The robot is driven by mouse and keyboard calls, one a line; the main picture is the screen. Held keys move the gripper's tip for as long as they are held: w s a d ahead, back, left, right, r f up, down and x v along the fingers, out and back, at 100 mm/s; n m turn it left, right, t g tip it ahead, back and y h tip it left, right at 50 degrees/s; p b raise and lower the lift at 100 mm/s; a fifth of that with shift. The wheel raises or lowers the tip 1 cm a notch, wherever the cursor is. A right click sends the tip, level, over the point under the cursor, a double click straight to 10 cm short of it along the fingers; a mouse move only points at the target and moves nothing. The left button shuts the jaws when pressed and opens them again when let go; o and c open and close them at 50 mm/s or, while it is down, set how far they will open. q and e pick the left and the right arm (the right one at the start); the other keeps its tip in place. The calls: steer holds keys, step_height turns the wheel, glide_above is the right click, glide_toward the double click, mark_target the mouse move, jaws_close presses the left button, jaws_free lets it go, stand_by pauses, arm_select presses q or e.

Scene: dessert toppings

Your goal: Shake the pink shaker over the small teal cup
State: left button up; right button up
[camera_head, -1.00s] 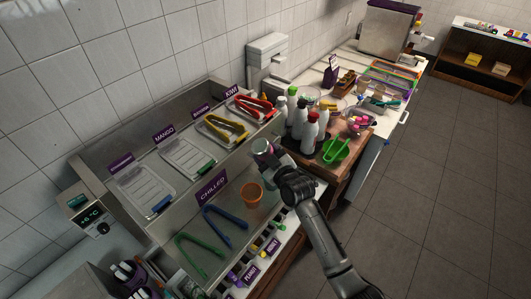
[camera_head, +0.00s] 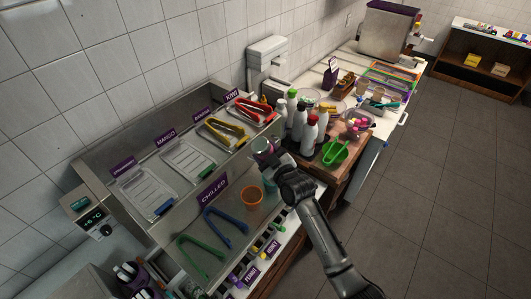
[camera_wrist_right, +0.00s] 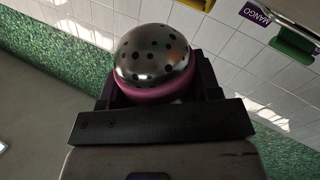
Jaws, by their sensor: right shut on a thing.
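My right gripper (camera_head: 265,150) is shut on the pink shaker and holds it above the metal counter, near the orange cup. In the right wrist view the shaker (camera_wrist_right: 155,62) shows a silver dome with dark holes and a pink collar between the fingers. In the head view the gripper hides most of the shaker. A small teal cup (camera_head: 270,184) seems to stand on the counter just below the gripper, partly covered by my right arm. My left gripper is not in view.
An orange cup (camera_head: 251,197) stands close by on the counter. Blue tongs (camera_head: 225,226) and green tongs (camera_head: 203,253) lie nearer. Several bottles (camera_head: 309,130) and a green bowl (camera_head: 335,153) stand to the right. Lidded topping trays (camera_head: 188,160) line the back.

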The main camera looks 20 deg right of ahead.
mark_target(266, 139)
steer(key=shift+r+p, duration=2.35)
steer(key=shift+r, duration=0.65)
step_height(266, 139, down, 8)
steer(key=b, duration=0.6)
steer(key=shift+f, duration=0.2)
steer(key=shift+r, duration=0.15)
